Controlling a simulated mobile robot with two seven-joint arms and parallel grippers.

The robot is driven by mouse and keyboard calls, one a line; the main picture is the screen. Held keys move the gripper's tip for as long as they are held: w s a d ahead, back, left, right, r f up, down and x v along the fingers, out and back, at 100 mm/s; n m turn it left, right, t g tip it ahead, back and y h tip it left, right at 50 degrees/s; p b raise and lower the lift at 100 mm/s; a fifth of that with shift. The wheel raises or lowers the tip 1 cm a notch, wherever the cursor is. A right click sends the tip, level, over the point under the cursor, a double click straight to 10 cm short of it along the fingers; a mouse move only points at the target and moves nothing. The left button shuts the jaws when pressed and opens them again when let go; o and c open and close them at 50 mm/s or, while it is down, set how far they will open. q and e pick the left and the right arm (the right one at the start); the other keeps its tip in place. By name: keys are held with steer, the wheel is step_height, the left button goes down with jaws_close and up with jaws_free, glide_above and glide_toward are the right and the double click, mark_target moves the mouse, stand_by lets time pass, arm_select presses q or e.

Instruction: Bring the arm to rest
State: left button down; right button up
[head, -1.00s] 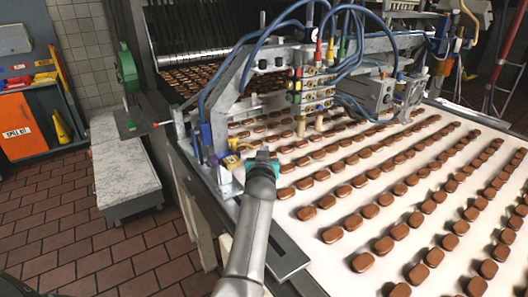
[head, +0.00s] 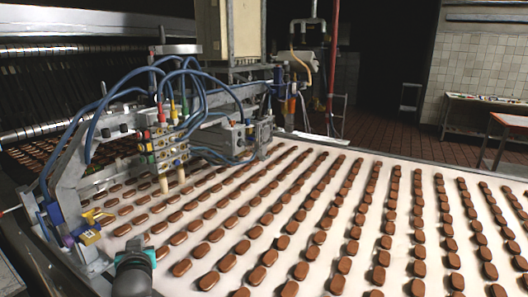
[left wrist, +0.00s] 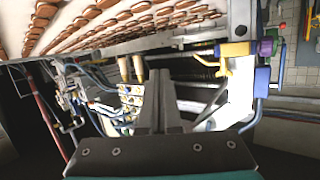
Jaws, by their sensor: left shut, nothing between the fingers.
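My left gripper (head: 135,246) shows at the bottom left of the head view, by the front corner of the cream depositing machine (head: 75,185). Only its grey wrist end and a teal part show there. In the left wrist view the two grey fingers (left wrist: 159,75) are together with nothing between them. The machine's frame, hoses and nozzles show beyond the fingers. A yellow fitting (left wrist: 238,60) is to their right, and I cannot tell the exact gap to it. My right gripper is not in view.
A white conveyor belt (head: 300,222) with rows of brown biscuits fills the middle and right. Blue hoses (head: 190,80) arch over the machine. A red post (head: 332,60) and a tiled wall (head: 480,75) stand at the back. Dark tiled floor (head: 400,140) shows beyond the belt.

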arm_select(q)
steer(key=s+d+f+m+g+h, duration=0.1)
steer(key=s+d+f, duration=0.2)
steer(key=s, duration=0.3)
steer(key=s+d+f+m+g+h, duration=0.1)
steer(key=s+d+f+g, duration=0.1)
steer(key=s, duration=0.4)
steer(key=s+d+f+m+g+h, duration=0.1)
steer(key=s+d+f+g, duration=0.1)
steer(key=s+d+f, duration=0.2)
steer(key=shift+s+f+m+h, duration=0.15)
steer(key=shift+s+h, duration=0.05)
steer(key=shift+s, duration=0.4)
steer(key=shift+s+f+m+h, duration=0.1)
steer(key=shift+s+m+h, duration=0.1)
steer(key=shift+s, duration=0.4)
steer(key=s+d+f+m+g+h, duration=0.1)
steer(key=s+d+m+g+h, duration=0.1)
steer(key=s+d, duration=0.5)
steer(key=s+d+m+g+h, duration=0.1)
steer(key=s+d+g, duration=0.2)
steer(key=s, duration=0.8)
step_height(320, 180, down, 25)
steer(key=b, duration=0.4)
steer(key=s+a+f+g+b, duration=0.2)
steer(key=s+f+b, duration=0.3)
steer(key=s+f, duration=1.2)
step_height(320, 180, down, 3)
steer(key=shift+a+f, duration=0.1)
steer(key=shift+a, duration=0.55)
